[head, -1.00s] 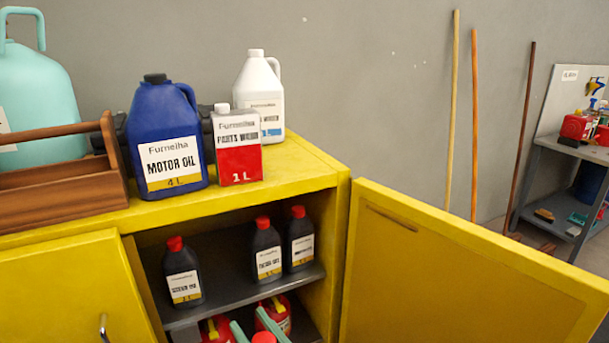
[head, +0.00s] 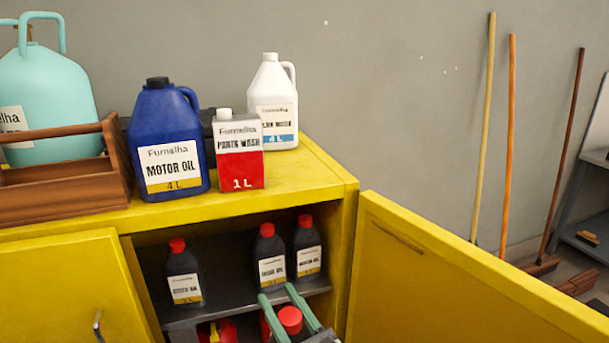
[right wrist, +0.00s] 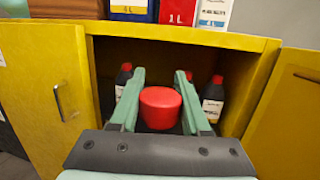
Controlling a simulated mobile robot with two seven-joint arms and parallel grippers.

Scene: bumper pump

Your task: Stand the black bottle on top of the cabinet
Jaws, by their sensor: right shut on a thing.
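The yellow cabinet's top (head: 312,172) has a bare strip at its right front, beside the containers. My right gripper (head: 277,291) has green fingers and is shut on a black bottle, of which mainly the red cap (head: 290,319) shows, low in front of the open compartment. In the right wrist view the cap (right wrist: 160,108) sits between the fingers (right wrist: 160,76), and the body below is mostly hidden. Several similar black bottles stand upright on the inner shelf: one at left (head: 183,273) and two at right (head: 269,256). My left gripper is not in view.
On the top stand a blue motor oil jug (head: 168,140), a red-and-white parts wash can (head: 238,150), a white jug (head: 274,105), a wooden tray (head: 60,196) and a teal tank (head: 45,95). The open right door (head: 460,280) sticks out towards me.

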